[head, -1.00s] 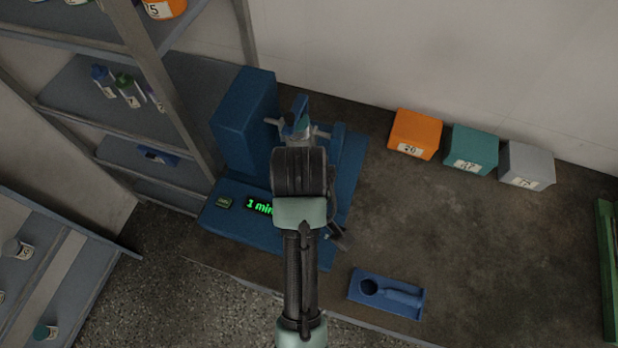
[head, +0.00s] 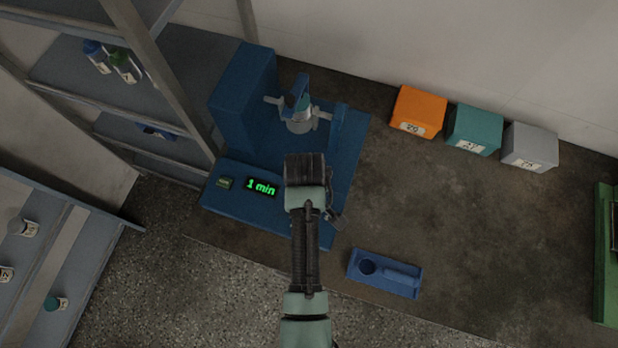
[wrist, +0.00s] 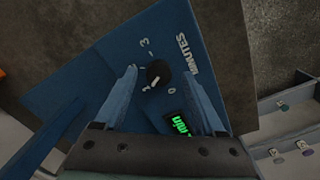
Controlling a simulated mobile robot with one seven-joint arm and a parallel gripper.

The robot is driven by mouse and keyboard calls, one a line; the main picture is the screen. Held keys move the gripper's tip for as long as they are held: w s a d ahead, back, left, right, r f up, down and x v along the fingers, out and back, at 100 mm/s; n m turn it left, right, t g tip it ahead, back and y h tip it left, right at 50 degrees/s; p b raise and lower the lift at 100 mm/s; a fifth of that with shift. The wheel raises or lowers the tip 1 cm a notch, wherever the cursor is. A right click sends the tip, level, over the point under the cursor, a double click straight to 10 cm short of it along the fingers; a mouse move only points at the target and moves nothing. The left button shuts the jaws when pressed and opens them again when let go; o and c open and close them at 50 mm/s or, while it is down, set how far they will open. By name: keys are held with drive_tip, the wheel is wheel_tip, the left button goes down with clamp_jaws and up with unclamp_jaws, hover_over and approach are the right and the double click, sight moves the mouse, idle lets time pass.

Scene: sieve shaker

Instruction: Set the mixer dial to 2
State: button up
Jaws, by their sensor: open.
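The mixer dial (wrist: 158,73) is a round black knob with a white pointer on a blue panel marked MINUTES. The pointer aims at the 1; a 3 and a 0 also show, and the 2 is not readable beside my left finger. My gripper (wrist: 160,76) is open, one finger on each side of the dial in the wrist view. I cannot tell whether either finger touches it. The green display (head: 261,187) reads 1 min. In the head view the dial is hidden behind my arm.
The blue mixer (head: 243,90) stands beside a grey shelf rack. A blue tray (head: 408,291) lies at the bench's front edge. Orange (head: 418,108), teal (head: 474,127) and grey (head: 530,145) boxes line the wall.

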drive_tip(key=shift+w+f, duration=0.1)
drive_tip(key=shift+f, duration=0.45)
clamp_jaws()
